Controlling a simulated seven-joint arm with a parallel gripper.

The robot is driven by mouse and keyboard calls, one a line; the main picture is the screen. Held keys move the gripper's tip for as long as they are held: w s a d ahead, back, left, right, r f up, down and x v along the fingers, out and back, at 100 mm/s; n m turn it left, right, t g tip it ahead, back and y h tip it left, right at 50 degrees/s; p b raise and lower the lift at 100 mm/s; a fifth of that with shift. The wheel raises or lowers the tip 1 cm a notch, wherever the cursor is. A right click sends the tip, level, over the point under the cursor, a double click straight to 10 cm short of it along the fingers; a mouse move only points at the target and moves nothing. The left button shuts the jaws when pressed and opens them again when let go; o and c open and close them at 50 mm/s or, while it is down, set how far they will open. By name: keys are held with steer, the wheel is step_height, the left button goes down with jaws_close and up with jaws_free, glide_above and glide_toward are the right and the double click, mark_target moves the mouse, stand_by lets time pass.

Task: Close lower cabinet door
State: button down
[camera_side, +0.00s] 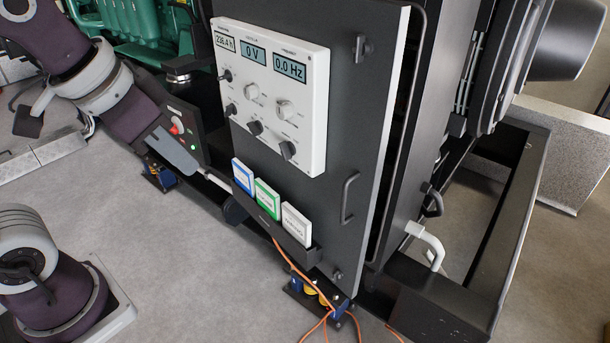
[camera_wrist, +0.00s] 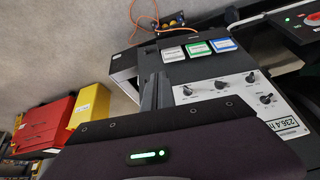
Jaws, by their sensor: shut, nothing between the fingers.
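The cabinet door (camera_side: 362,110) is a dark grey panel with a white instrument panel (camera_side: 272,92), a holder of manuals (camera_side: 268,215) and a handle (camera_side: 349,197). A dark gap shows along its right edge, so it stands a little open. The door also shows upside down in the wrist view (camera_wrist: 205,68). My gripper (camera_side: 205,177) is at the door's left side in the side view. Its fingers (camera_wrist: 157,92) are together and empty, in front of the door in the wrist view. Whether they touch the door I cannot tell.
A control box with a red button (camera_side: 177,127) sits left of the door. Orange cables (camera_side: 330,312) hang below the door to the floor. A pale pipe (camera_side: 428,243) and dark frame are at right. Red (camera_wrist: 45,122) and yellow (camera_wrist: 90,105) boxes stand on the floor.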

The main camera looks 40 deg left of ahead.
steer(key=w+d+f+m, duration=0.1)
steer(key=w+d+f, duration=0.2)
steer(key=w+f, duration=0.3)
steer(key=w+d+f+m+h, duration=0.1)
steer(key=w+d+f, duration=0.3)
steer(key=w+f, duration=0.2)
steer(key=w+d+f+g, duration=0.1)
steer(key=w+d+f, duration=0.2)
steer(key=w+f, duration=0.3)
steer(key=w, duration=0.4)
steer(key=shift+d+m+h, duration=0.25)
steer(key=shift+m+h, duration=0.05)
steer(key=shift+m, duration=0.1)
steer(key=shift+f, duration=0.1)
